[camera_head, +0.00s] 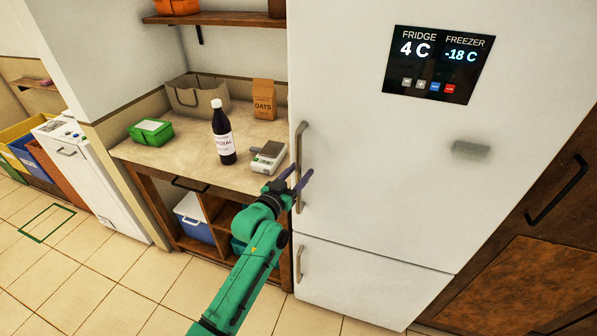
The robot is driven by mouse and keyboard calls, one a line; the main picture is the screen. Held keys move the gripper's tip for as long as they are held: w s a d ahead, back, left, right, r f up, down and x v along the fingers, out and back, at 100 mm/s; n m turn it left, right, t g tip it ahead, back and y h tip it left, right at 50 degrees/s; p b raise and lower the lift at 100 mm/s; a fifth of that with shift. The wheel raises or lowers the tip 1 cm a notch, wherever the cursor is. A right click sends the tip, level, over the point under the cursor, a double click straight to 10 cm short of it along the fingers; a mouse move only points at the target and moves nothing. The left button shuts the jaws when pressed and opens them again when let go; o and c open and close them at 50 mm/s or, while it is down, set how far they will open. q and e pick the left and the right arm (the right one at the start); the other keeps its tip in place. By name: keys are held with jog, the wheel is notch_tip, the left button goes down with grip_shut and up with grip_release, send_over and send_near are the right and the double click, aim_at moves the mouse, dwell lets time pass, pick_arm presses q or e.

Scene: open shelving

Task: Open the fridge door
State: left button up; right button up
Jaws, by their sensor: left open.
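The white fridge (390,190) stands at the right with its upper door closed. A long vertical metal handle (300,148) runs along the left edge of that door. My left gripper (298,173) is at the lower part of this handle, its arm coming up from below. Its purple fingers are open, one on each side of the handle in the picture. I cannot tell whether they touch it. My right gripper is not in view.
A counter (185,168) left of the fridge holds a dark bottle (222,135), a scale (268,158), an oats box (264,98) and a green box (150,131). The lower freezer door (360,285) is closed. Tiled floor (90,275) is free at the lower left.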

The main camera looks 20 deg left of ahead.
pick_arm(q)
jog(key=shift+s, duration=0.1)
grip_shut()
dwell(1.2)
